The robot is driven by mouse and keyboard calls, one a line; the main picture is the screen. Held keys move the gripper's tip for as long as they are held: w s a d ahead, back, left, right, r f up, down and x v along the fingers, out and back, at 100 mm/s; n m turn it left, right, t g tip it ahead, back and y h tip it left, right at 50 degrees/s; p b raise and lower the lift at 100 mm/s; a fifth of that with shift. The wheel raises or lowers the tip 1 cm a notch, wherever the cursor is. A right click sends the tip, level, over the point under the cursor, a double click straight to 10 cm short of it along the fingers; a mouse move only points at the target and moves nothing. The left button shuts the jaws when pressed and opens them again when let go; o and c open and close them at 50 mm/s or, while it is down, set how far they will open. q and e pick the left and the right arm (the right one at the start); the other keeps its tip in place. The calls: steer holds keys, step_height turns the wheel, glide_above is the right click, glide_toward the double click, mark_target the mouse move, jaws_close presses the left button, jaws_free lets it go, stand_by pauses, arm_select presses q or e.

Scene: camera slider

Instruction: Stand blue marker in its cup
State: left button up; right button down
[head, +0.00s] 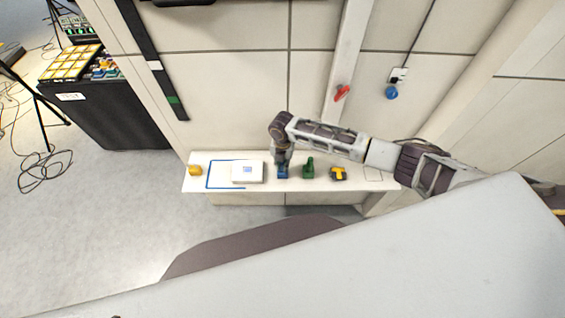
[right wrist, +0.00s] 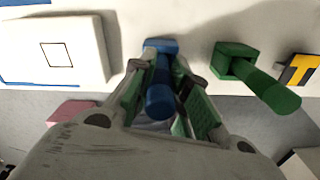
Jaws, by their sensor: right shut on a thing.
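The blue marker (right wrist: 160,102) is between the fingers of my right gripper (right wrist: 172,100) in the right wrist view, with its round end toward the camera. The gripper is shut on it. The blue cup (right wrist: 160,43) is a square blue block just beyond the marker on the white shelf. It also shows in the head view (head: 282,174), under my right gripper (head: 282,160). The fingers and marker overlap the cup, so I cannot tell whether the marker's far end is inside it. My left gripper is not in view.
A green holder (right wrist: 232,58) with a green marker stands right of the blue cup. A yellow and dark object (head: 338,173) is farther right. A white box (head: 247,172) lies to the left on the narrow shelf (head: 222,157), with a small yellow object (head: 195,170) beyond it.

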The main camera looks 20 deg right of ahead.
steer(key=shift+f, duration=0.3)
stand_by(0.5)
steer(key=c, duration=1.3)
jaws_free()
steer(key=shift+r, duration=0.1)
steer(key=shift+r, duration=5.95)
